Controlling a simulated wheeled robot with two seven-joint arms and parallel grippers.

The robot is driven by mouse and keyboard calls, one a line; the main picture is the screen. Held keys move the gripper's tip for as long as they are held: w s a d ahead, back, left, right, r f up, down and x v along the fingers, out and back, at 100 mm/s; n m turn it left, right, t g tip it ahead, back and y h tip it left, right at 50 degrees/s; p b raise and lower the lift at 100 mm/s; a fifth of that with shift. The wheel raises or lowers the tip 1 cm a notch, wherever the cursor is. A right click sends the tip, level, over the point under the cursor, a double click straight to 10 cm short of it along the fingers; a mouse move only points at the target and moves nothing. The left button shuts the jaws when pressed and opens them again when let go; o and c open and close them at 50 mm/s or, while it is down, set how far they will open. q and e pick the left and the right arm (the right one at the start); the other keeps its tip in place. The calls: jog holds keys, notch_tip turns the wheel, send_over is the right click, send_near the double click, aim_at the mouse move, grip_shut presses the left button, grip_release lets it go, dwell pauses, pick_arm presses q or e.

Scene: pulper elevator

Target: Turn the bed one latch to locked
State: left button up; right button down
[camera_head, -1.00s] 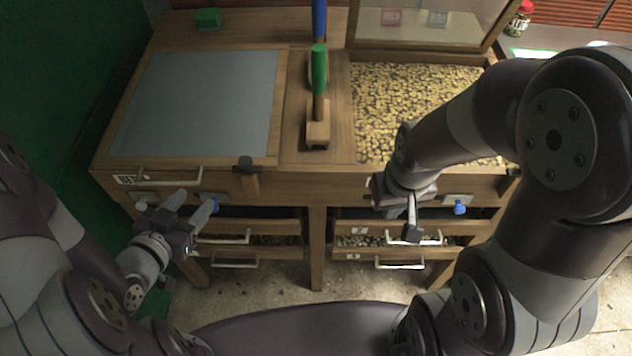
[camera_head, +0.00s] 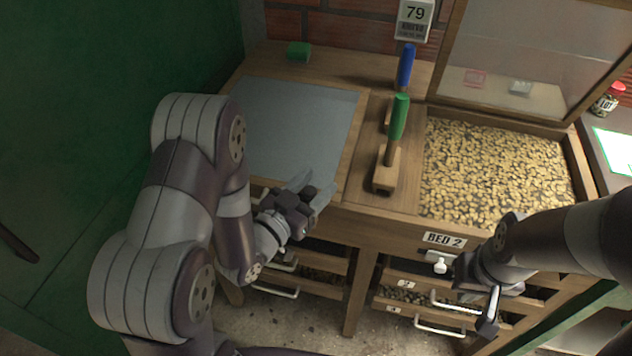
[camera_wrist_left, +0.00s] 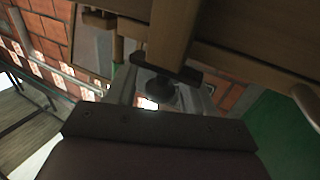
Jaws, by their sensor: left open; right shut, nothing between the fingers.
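Bed one is the left bed, with a flat grey panel (camera_head: 300,120) in a wooden frame. My left gripper (camera_head: 313,187) is open at the frame's front right edge, where its fingers and wrist hide the latch in the head view. In the left wrist view, a dark latch handle (camera_wrist_left: 165,76) shows on a wooden piece (camera_wrist_left: 175,28), with pale grey fingers on either side of it. I cannot tell whether they touch it. My right gripper (camera_head: 489,314) is shut and empty in front of the bed two drawers.
The green-handled lever (camera_head: 398,117) and blue-handled lever (camera_head: 406,66) stand between the beds. Bed two (camera_head: 580,160) holds yellowish beans under a raised lid (camera_head: 540,55). Drawers with white handles (camera_head: 275,291) lie below. A green block (camera_head: 298,51) sits at the back.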

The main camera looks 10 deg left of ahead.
pick_arm(q)
jog(key=shift+w+d, duration=0.15)
jog(key=shift+w, duration=0.15)
grip_shut()
